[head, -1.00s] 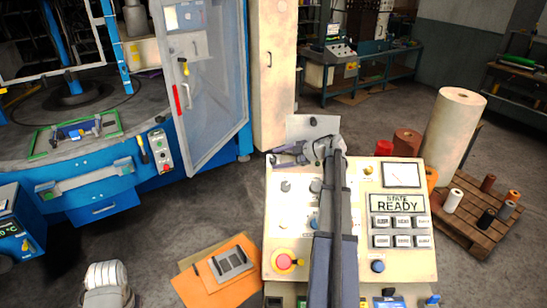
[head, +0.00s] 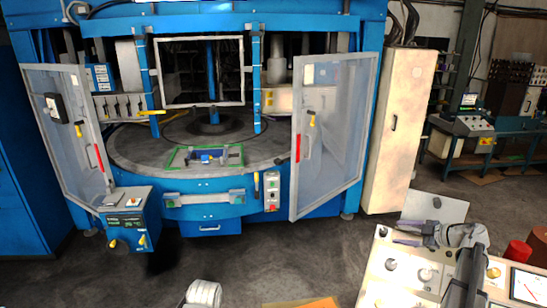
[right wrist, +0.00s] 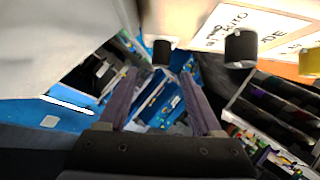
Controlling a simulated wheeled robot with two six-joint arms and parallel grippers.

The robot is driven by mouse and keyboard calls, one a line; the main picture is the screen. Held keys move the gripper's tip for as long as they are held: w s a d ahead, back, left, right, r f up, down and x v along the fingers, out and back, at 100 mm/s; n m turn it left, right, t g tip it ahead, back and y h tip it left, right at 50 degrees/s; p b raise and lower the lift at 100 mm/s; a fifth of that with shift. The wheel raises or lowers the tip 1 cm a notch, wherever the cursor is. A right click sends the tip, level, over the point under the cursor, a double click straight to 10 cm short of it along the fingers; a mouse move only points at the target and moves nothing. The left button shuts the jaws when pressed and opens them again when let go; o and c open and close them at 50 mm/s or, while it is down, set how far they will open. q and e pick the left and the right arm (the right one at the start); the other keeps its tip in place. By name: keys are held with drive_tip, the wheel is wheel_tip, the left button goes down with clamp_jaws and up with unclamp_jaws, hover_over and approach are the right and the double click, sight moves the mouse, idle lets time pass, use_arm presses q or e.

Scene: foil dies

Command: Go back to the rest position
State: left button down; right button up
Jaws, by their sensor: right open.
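My right gripper (head: 397,234) is at the lower right of the head view, over the far left corner of the cream control console (head: 372,290). Its fingers point left and it holds nothing. In the right wrist view my right gripper (right wrist: 160,72) has its two dark fingers apart with nothing between them. The console's knobs and a white label panel (right wrist: 262,35) show close by at the top of that view. My left gripper is not in view.
A large blue machine (head: 215,212) has its two clear doors (head: 325,140) swung open. A green-edged plate (head: 178,160) lies on its round table. A cream cabinet (head: 395,130) stands right of it. An orange sheet (head: 300,303) shows at the bottom. Grey floor before the machine is mostly clear.

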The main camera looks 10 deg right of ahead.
drive_tip(key=w+a+r+m+t+h+b, duration=0.3)
drive_tip(key=w+a+r+t+h+b, duration=0.25)
drive_tip(key=w+a, duration=0.7)
drive_tip(key=w+a+f+m+h+b, duration=0.1)
drive_tip(key=w+a+f+m+h, duration=0.1)
drive_tip(key=a+m+h, duration=0.45)
drive_tip(key=s+a+f+m+g+y+b, duration=0.1)
drive_tip(key=s+a+f+m+g+b, duration=0.1)
drive_tip(key=s+a+f+g, duration=0.6)
drive_tip(key=s+a+f+m+g+y+b, duration=0.1)
drive_tip(key=s+a+f+m+b, duration=0.3)
drive_tip(key=a+f, duration=0.8)
drive_tip(key=s+a+f+n+g+y, duration=0.1)
drive_tip(key=s+a+f+n+g, duration=0.1)
drive_tip(key=s, duration=0.4)
drive_tip(key=s+a+f+n+g+y+b, duration=0.1)
drive_tip(key=s+a+f+g, duration=0.2)
drive_tip(key=s+a, duration=0.4)
drive_tip(key=s+a+f+n+g+y, duration=0.1)
drive_tip(key=s+a+f+n+g, duration=0.1)
drive_tip(key=s+a+f, duration=0.2)
drive_tip(key=s+a, duration=0.1)
drive_tip(key=s, duration=0.2)
drive_tip(key=shift+s+n+g, duration=0.2)
drive_tip(key=shift+n+g, duration=0.15)
